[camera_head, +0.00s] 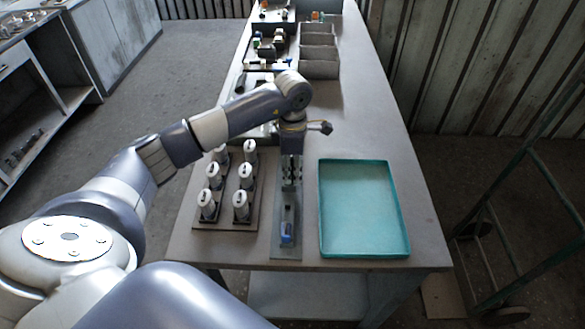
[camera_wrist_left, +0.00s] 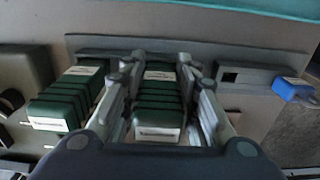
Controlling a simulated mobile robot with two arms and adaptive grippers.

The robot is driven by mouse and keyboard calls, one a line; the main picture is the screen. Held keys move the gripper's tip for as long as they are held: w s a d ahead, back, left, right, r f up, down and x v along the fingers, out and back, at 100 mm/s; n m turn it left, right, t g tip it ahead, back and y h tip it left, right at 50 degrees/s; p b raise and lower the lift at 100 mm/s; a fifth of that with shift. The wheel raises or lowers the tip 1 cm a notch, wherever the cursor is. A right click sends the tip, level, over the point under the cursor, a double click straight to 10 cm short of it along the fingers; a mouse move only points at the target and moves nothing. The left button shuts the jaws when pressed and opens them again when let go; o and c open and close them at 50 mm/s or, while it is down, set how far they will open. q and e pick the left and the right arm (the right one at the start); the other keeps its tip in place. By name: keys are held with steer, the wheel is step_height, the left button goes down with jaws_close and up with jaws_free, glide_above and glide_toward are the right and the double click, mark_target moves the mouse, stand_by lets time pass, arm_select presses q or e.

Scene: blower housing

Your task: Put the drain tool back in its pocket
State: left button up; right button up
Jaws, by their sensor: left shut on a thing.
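My left gripper (camera_head: 291,172) points down over the narrow grey rack (camera_head: 284,249) on the table. In the left wrist view its two fingers (camera_wrist_left: 160,88) are shut on a green ribbed tool handle (camera_wrist_left: 158,100) with a white label too small to read. I cannot tell whether this tool sits in a pocket or hangs above the rack. A second green ribbed handle (camera_wrist_left: 66,100) stands to its left. A dark square pocket (camera_wrist_left: 230,77) shows empty to its right. A blue piece (camera_wrist_left: 293,88) is at the rack's right end and also shows in the head view (camera_head: 287,234). My right gripper is not in view.
A teal tray (camera_head: 323,245) lies right of the rack. A dark board (camera_head: 226,222) with several white cylinders stands to the left. Grey bins (camera_head: 319,52) and small parts stand at the table's far end. Bare tabletop (camera_head: 345,115) lies behind the tray.

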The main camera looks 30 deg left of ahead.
arm_select(q)
steer(key=shift+f, duration=0.3)
steer(key=o, duration=1)
step_height(320, 180, up, 12)
stand_by(0.3)
